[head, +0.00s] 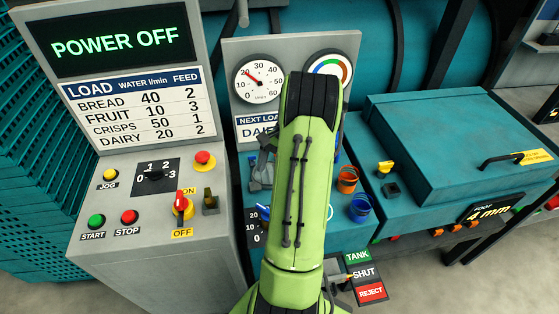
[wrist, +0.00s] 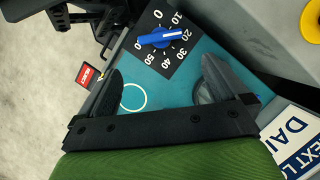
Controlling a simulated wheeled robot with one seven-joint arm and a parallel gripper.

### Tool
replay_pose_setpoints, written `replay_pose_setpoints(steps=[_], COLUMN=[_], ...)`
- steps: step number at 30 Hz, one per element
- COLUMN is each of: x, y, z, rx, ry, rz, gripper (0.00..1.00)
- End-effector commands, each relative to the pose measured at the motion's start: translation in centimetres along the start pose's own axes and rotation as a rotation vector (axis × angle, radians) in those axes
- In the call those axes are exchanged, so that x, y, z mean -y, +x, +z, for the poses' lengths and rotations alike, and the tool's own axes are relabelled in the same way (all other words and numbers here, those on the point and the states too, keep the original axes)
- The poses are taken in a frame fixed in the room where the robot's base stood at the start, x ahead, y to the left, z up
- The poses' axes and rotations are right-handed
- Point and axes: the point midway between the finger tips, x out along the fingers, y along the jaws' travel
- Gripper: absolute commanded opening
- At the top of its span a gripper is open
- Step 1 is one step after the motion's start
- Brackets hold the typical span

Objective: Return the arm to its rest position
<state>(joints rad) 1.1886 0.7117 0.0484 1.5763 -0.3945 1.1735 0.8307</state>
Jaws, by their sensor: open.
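My green arm (head: 305,190) rises up the middle of the head view, in front of the teal console. Part of my dark gripper (head: 262,165) shows just left of the arm, and the rest is hidden behind it. In the wrist view my gripper (wrist: 160,70) is open, with its two dark fingers apart and nothing between them. Below it lies a teal panel (wrist: 185,85) with a white ring outline. A blue knob (wrist: 160,37) on a black numbered dial sits just beyond the fingertips. I cannot tell whether the fingers touch the panel.
A grey control cabinet (head: 150,215) stands left, its screen (head: 118,38) reading POWER OFF. A gauge panel (head: 235,55) stands behind my arm. A TANK/SHUT/REJECT plate (head: 364,274) is below.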

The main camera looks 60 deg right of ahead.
Motion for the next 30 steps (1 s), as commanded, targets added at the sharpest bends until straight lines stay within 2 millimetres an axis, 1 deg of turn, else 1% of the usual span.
replay_pose_setpoints(steps=[1,3,6,25,26,28,29,30], x=[0.0,0.0,0.0,0.1,0.2,1.3,2.1,3.1], y=[-1.2,-2.3,-3.0,-3.0,-3.1,-3.9,-4.5,-5.2], z=[0.0,0.0,0.0,0.1,0.3,2.1,3.5,6.0], rx=[-0.003,-0.001,0.000,0.000,-0.005,-0.035,-0.058,-0.094], ry=[-0.001,-0.001,0.000,-0.003,-0.012,-0.072,-0.117,-0.195], rz=[-0.003,-0.002,-0.001,0.000,0.001,0.008,0.013,0.021], gripper=[1.00,1.00,1.00,1.00,1.00,1.00,1.00,1.00])
